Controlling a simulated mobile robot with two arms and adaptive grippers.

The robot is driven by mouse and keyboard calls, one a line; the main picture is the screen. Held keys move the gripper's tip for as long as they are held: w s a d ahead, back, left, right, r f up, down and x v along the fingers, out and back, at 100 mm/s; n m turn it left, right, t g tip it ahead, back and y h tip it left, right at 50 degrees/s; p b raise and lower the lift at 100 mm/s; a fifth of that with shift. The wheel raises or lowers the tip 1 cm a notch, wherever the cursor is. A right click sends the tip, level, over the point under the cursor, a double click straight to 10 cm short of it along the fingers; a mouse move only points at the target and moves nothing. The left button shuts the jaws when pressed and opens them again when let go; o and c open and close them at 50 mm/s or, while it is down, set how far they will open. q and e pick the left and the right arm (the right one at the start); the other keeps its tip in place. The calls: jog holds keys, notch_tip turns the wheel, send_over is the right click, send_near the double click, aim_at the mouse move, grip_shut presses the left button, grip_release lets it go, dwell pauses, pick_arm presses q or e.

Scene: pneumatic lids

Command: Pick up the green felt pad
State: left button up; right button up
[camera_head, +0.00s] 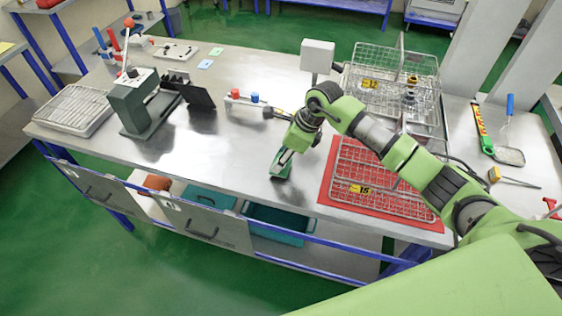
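A small flat light-green square (216,51) lies on the steel table at the back, beside a light-blue square (205,64). I cannot tell whether it is felt. My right arm comes in from the right, and my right gripper (281,164) points down at the middle of the table, near the front edge. A green patch shows at its fingertips, close to the tabletop. I cannot tell whether it is a pad or part of the gripper, or whether the fingers are shut. My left gripper is out of view.
A red mat (326,192) with a wire basket (382,180) lies right of the gripper; another wire basket (393,75) stands behind. A green-grey press (134,100) stands at left. The left-middle tabletop is clear.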

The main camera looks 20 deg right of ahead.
jog(key=v, duration=0.1)
jog(key=b+v, duration=0.1)
jog(key=shift+a+r+b, duration=0.1)
jog(key=shift+r+b, duration=0.2)
jog(key=shift+r, duration=0.05)
jog(key=s+d+r+b, duration=0.2)
jog(key=s+r, duration=0.2)
jog(key=s, duration=0.2)
jog(key=s+d+r+b, duration=0.2)
jog(key=s+r+b, duration=0.1)
jog(key=s+r, duration=0.2)
jog(key=shift+s+d+r, duration=0.15)
jog(key=shift+s+d, duration=0.2)
jog(key=shift+s, duration=0.45)
jog(key=shift+o, duration=0.7)
